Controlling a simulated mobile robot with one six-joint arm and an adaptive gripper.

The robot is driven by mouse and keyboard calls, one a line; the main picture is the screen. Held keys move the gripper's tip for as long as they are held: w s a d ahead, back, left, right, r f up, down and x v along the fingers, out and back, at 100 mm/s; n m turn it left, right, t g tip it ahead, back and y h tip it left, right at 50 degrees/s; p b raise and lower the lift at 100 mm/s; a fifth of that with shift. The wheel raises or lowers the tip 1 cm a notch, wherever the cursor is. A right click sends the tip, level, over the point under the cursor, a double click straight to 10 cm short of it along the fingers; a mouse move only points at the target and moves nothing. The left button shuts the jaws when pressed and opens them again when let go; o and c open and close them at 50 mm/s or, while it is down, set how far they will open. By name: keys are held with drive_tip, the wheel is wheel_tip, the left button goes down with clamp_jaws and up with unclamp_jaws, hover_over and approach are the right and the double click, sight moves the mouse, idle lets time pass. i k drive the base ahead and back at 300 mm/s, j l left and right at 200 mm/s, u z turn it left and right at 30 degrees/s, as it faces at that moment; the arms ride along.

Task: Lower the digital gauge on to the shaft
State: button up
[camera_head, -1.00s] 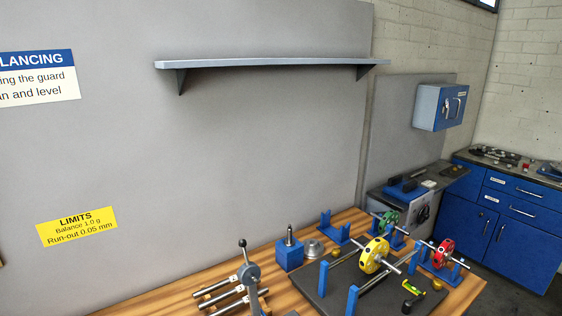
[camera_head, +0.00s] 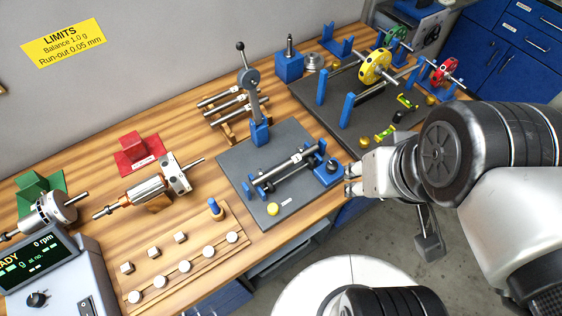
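A grey shaft (camera_head: 289,164) lies across blue supports on a dark plate (camera_head: 233,164). Behind it a blue base (camera_head: 261,133) carries a grey post with a round grey head (camera_head: 247,79) and an upright black-knobbed lever (camera_head: 241,52). This looks like the gauge stand; I cannot make out a digital display. The head is raised, well clear of the shaft. My gripper (camera_head: 350,180) is right of the plate, pointing left near a blue block with a dark knob (camera_head: 329,171). Its fingers look apart and empty.
Spare shafts (camera_head: 226,102) lie on a rack behind the plate. A dark board (camera_head: 338,108) with a yellow rotor (camera_head: 374,66) stands at the back right. At left are a rotor with a copper winding (camera_head: 148,188), a rack of white-topped pieces (camera_head: 185,267) and a display console (camera_head: 38,262).

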sight(248, 77)
drive_tip(key=j+u, duration=0.4)
drive_tip(key=i+j+u, duration=0.1)
drive_tip(key=u, duration=0.25)
